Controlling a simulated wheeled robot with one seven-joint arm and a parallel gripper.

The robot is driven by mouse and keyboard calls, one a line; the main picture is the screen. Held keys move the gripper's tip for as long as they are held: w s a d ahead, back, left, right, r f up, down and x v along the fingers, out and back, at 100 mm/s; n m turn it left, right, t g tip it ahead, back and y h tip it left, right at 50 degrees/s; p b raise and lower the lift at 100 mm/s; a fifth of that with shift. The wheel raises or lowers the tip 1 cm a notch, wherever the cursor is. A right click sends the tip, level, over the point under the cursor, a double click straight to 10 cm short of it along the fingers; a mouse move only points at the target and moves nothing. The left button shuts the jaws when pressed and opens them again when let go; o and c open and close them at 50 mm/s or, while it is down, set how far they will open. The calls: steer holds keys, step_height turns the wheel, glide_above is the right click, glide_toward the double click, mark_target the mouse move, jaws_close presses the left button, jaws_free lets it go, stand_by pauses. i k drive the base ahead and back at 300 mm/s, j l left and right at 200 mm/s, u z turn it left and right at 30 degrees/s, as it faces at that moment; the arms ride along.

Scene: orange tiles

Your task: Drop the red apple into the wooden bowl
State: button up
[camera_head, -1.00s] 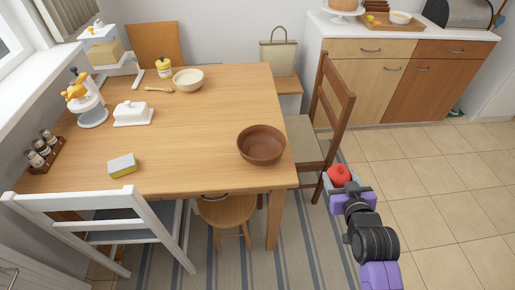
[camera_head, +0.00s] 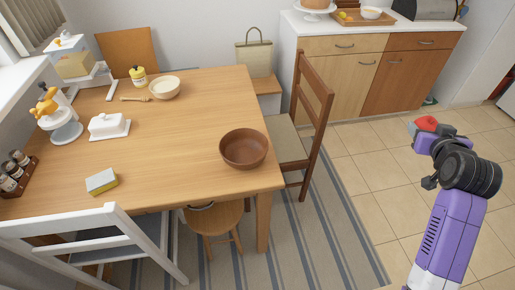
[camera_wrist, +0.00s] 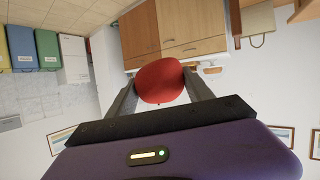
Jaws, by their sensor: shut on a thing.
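The red apple (camera_head: 427,123) is held in my gripper (camera_head: 424,128), out over the tiled floor to the right of the table. In the wrist view the apple (camera_wrist: 160,82) sits between the two fingers of my gripper (camera_wrist: 161,92), which are shut on it. The brown wooden bowl (camera_head: 244,149) stands on the table near its right edge, and its inside looks empty. My gripper is well to the right of the bowl, with a chair between them.
The wooden table (camera_head: 170,136) also bears a sponge (camera_head: 102,181), a butter dish (camera_head: 108,125) and a cream bowl (camera_head: 165,87). A brown chair (camera_head: 305,120) stands at its right side, a white chair (camera_head: 90,245) and a stool (camera_head: 215,219) in front. Cabinets (camera_head: 380,75) stand behind.

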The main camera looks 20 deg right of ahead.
mark_target(248, 157)
steer(key=i, duration=0.95)
steer(key=i+j, duration=0.1)
steer(key=j, duration=1.85)
